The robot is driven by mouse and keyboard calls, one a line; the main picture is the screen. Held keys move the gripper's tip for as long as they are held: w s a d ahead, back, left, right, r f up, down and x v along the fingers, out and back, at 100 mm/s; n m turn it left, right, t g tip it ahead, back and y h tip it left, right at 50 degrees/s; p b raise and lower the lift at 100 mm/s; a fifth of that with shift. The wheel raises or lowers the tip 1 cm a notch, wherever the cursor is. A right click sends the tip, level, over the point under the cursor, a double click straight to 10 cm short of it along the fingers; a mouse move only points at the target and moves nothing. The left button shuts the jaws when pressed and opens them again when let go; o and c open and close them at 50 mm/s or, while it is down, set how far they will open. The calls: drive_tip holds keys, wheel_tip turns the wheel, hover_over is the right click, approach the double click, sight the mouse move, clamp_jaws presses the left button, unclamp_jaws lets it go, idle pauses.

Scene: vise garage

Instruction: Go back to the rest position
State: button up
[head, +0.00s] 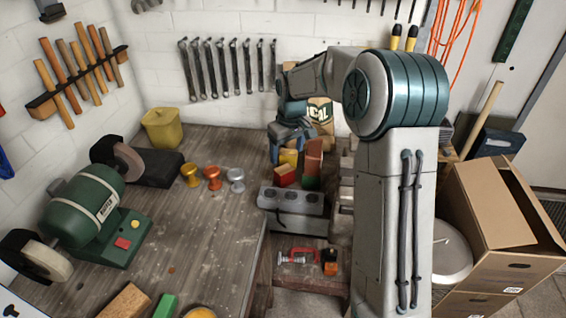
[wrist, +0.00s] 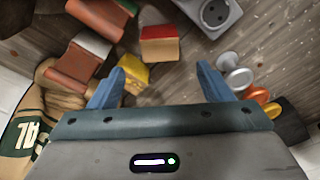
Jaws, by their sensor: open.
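My gripper (head: 290,145) is at the end of my bent arm, pointing down over the back right of the workbench (head: 215,150). In the wrist view my gripper (wrist: 158,84) shows two blue fingers spread wide apart, with nothing held between them. A yellow block (wrist: 133,73) lies near the left finger in that view; I cannot tell its exact distance. A red and yellow block (wrist: 160,45) and a reddish-brown block (wrist: 80,62) lie beyond the fingers.
A grey block with round holes (head: 295,200) stands at the bench's right edge. Several knobs (head: 212,175), a green bench grinder (head: 90,205) and a yellow bin (head: 162,127) stand to the left. A cardboard box (head: 500,215) is at the right.

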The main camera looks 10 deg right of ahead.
drive_tip(key=shift+r, duration=0.75)
drive_tip(key=shift+s+r, duration=0.1)
